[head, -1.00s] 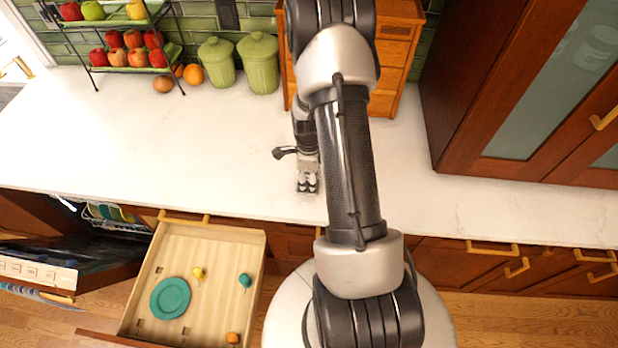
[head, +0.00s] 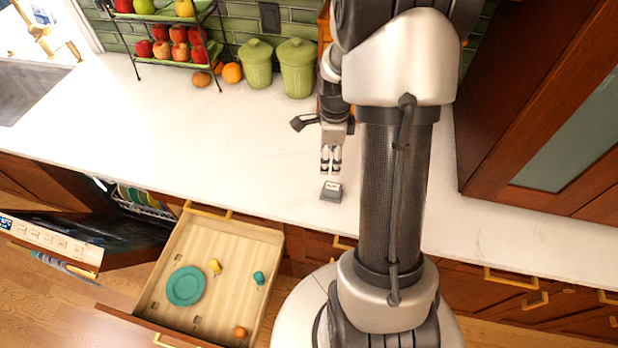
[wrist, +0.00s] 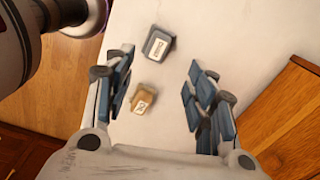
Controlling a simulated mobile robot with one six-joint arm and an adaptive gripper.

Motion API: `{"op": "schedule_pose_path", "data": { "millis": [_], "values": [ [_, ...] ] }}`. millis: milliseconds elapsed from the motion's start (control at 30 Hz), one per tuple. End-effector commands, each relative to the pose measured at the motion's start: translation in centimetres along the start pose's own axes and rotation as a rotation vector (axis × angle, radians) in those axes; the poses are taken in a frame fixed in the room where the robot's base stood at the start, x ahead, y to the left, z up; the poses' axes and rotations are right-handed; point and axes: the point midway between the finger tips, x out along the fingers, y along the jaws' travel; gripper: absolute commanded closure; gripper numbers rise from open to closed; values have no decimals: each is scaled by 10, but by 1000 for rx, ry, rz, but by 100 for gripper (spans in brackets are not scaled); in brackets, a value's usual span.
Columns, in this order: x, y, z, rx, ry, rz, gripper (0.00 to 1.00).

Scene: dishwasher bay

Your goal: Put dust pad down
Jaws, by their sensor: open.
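A small grey block with a pale label (head: 331,191) lies on the white counter near its front edge, and it also shows in the wrist view (wrist: 158,46). A small tan block with a pale label (wrist: 143,99) lies beside it, apart, between my fingers in the wrist view. I cannot read the labels or tell which block is the dust pad. The tan block cannot be made out in the head view. My gripper (head: 331,162) points down just behind the grey block. In the wrist view my gripper (wrist: 160,97) is open, with nothing touching its fingers.
An open drawer (head: 262,325) below the counter holds a teal plate (head: 186,286) and small items. The dishwasher door (head: 50,243) is open at left. Green canisters (head: 297,68) and a fruit rack (head: 180,62) stand at the back. The counter (head: 200,150) left of my gripper is clear.

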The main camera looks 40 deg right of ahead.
Motion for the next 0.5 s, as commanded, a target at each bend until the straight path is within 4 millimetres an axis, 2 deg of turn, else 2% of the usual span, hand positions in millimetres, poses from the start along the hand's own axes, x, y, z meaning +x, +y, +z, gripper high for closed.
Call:
{"op": "schedule_pose_path", "data": {
  "millis": [33, 200, 400, 500],
  "values": [
    [-27, 6, 14, -119, -4, -32, 49],
    [-108, 51, 56, -636, -1, -123, 49],
    [-177, 127, 84, -1259, 37, -239, 49],
    [-200, 167, 88, -1560, 71, -300, 49]
  ]
}}
